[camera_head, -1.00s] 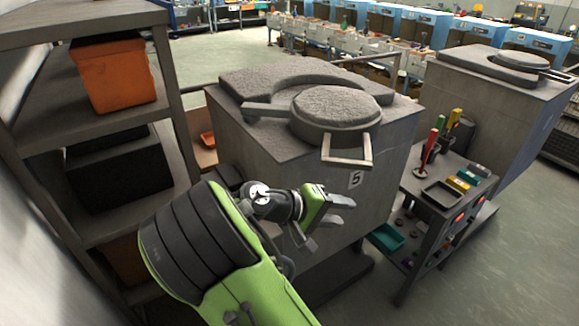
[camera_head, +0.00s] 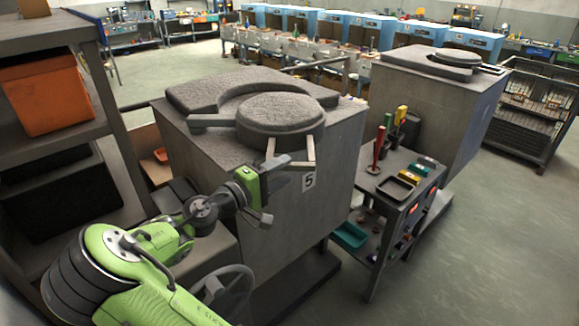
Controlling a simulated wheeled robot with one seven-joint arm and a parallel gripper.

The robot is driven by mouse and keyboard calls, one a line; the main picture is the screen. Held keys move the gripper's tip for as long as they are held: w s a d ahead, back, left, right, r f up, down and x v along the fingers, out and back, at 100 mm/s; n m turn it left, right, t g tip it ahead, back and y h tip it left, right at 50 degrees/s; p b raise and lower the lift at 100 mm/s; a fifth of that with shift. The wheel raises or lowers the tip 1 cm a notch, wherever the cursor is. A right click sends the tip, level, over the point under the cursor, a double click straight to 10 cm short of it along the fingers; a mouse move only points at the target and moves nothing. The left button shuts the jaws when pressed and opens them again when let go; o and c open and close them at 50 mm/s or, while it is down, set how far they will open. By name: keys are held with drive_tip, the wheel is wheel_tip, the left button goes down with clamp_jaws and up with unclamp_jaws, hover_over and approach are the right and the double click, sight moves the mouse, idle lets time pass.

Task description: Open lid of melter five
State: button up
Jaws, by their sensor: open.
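Melter five (camera_head: 250,225) is a large grey box with a plate marked 5 (camera_head: 308,181) on its front. Its round, rough grey lid (camera_head: 280,122) lies flat on top, shut. A pale metal loop handle (camera_head: 309,150) sticks out from the lid's front edge. My gripper (camera_head: 272,192) is open and empty in front of the melter, just below and left of the handle. One finger overlaps the handle's left side in the picture; I cannot tell whether they touch.
A shelf with an orange bin (camera_head: 45,95) stands close on the left. A tool cart (camera_head: 385,190) stands right of the melter, with a second melter (camera_head: 430,115) behind it.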

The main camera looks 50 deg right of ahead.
sight(286, 169)
drive_tip(key=d, duration=0.3)
drive_tip(key=shift+s+d, duration=0.2)
drive_tip(key=shift+s, duration=0.1)
drive_tip(key=shift+c, duration=0.3)
clamp_jaws()
